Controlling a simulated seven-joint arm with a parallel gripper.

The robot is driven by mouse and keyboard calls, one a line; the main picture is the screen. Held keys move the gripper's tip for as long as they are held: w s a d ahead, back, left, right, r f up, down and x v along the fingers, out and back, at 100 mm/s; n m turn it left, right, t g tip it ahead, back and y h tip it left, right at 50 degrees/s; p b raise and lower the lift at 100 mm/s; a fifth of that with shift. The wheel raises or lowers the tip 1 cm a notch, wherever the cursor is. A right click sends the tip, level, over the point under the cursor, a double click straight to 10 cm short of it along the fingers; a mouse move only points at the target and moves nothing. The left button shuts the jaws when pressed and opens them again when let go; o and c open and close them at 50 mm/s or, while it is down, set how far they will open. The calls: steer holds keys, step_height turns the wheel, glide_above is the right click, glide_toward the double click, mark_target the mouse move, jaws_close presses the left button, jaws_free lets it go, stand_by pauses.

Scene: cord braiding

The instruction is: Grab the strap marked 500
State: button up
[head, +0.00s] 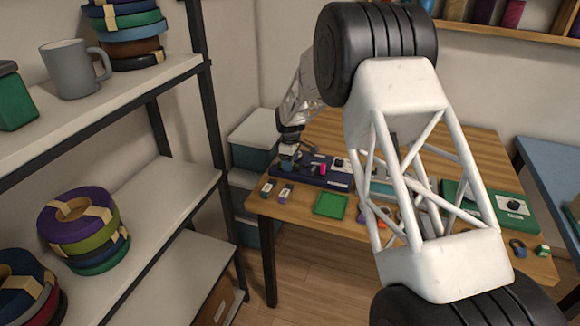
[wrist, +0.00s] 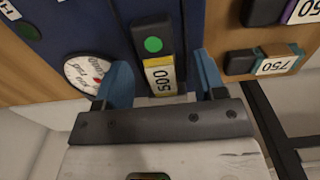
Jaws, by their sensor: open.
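The strap marked 500 (wrist: 152,42) is a dark block-like piece with a green dot and a yellow-and-white end label, seen in the wrist view. It lies on a dark blue surface (wrist: 200,18). My gripper (wrist: 161,72) is open, with one blue finger on either side of the strap's labelled end. A gap shows on both sides, so the fingers appear apart from it. In the head view my gripper (head: 289,150) is low over the table's far left part. I cannot make out the 500 strap there.
In the wrist view, a strap marked 750 (wrist: 275,65) lies right of my gripper and a round white printed disc (wrist: 86,74) lies left. In the head view, a green tray (head: 331,205) sits on the wooden table (head: 297,208). A shelf rack (head: 160,207) stands at the left.

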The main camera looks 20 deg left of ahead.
steer(key=shift+f, duration=0.4)
steer(key=c, duration=1)
steer(key=shift+r, duration=0.15)
steer(key=shift+r, duration=1.6)
steer(key=s+d, duration=0.2)
steer(key=s, duration=0.2)
steer(key=s+d+r, duration=0.1)
steer(key=s+d, duration=0.2)
steer(key=s, duration=0.2)
steer(key=s+d, duration=0.3)
steer(key=s, duration=0.1)
steer(key=shift+s+r, duration=0.25)
steer(key=shift+s, duration=0.1)
